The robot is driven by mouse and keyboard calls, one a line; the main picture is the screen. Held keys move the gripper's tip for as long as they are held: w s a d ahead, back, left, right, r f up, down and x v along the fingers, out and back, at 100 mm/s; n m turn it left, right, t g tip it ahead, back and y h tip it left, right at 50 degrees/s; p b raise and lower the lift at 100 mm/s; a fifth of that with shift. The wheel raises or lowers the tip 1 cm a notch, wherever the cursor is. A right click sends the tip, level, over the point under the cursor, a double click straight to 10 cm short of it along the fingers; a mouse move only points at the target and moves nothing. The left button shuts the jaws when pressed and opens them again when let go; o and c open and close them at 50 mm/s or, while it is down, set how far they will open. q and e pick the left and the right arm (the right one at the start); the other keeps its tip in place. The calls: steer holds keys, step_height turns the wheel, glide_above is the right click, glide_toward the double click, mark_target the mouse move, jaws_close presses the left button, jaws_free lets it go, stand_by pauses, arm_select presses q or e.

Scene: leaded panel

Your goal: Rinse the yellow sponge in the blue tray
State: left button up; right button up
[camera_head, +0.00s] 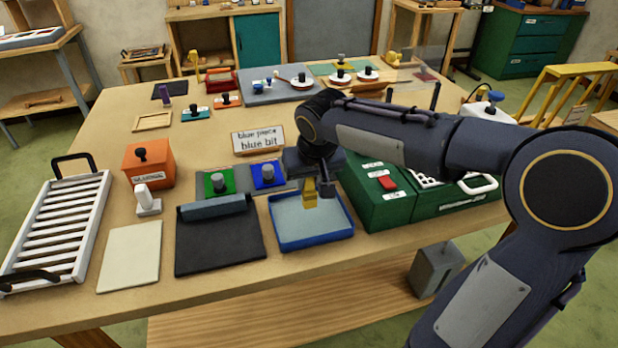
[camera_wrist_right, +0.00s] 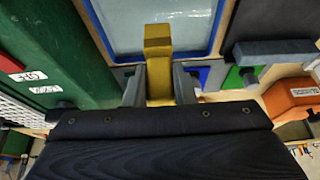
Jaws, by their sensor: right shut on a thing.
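The blue tray (camera_head: 312,235) lies near the front edge of the table, with a pale, flat inside. My right gripper (camera_head: 318,189) is over the back part of the tray, pointing down. It is shut on the yellow sponge (camera_head: 310,194), which hangs below the fingers. In the right wrist view the sponge (camera_wrist_right: 158,62) stands between the two fingers (camera_wrist_right: 158,85), and its far end overlaps the tray (camera_wrist_right: 214,45). I cannot tell whether the sponge touches the tray's bottom. My left gripper is not in view.
A green box (camera_head: 378,208) stands close to the tray's right. A black mat (camera_head: 218,245) with a grey bar lies to its left. Green (camera_head: 219,190) and blue (camera_head: 268,182) knobbed blocks sit behind. A sign (camera_head: 258,140), an orange box (camera_head: 148,168) and a white rack (camera_head: 62,225) stand farther off.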

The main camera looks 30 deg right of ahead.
steer(key=shift+r, duration=0.1)
stand_by(0.3)
steer(key=shift+r+p, duration=1.25)
steer(key=shift+r, duration=0.2)
